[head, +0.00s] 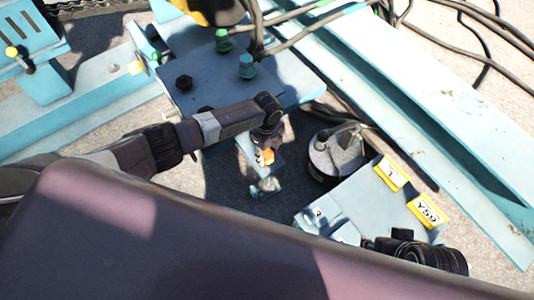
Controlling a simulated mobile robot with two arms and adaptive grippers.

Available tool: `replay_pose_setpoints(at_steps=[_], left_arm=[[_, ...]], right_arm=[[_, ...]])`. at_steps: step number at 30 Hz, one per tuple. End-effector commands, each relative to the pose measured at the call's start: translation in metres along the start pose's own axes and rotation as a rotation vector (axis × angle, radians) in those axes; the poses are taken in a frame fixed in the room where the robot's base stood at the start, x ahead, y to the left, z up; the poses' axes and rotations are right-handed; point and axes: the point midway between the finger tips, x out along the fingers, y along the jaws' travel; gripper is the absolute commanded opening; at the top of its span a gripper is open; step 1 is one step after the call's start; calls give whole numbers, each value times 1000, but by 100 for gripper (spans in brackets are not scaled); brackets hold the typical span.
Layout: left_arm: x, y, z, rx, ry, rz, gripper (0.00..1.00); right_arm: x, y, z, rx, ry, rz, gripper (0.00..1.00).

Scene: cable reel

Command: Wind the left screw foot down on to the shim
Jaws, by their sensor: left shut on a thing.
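My left arm comes in from the left, and its gripper (267,140) points down beside the edge of the blue bolted plate (205,85). It is shut on the upper part of the left screw foot, where a small orange and white patch (265,156) shows just under the fingers. A small pale metal piece (265,187) shows below it near the ground, partly shaded. The fingers hide much of the screw foot. I cannot make out the shim, or whether the foot touches anything.
A dark round canister (336,155) stands close to the right of the gripper. A long blue beam (420,110) and black cables (480,50) lie beyond. My own body covers the bottom.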

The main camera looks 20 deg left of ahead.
Motion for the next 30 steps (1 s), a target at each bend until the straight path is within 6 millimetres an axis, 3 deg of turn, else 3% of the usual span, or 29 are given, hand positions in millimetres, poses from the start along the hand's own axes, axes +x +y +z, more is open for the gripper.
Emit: replay_pose_setpoints(at_steps=[24,30], left_arm=[[1,0,0,767,0,1,13],[0,0,0,915,1,0,13]], right_arm=[[13,0,4,0,0,0,31],[15,-3,-21,-1,92,-5,31]])
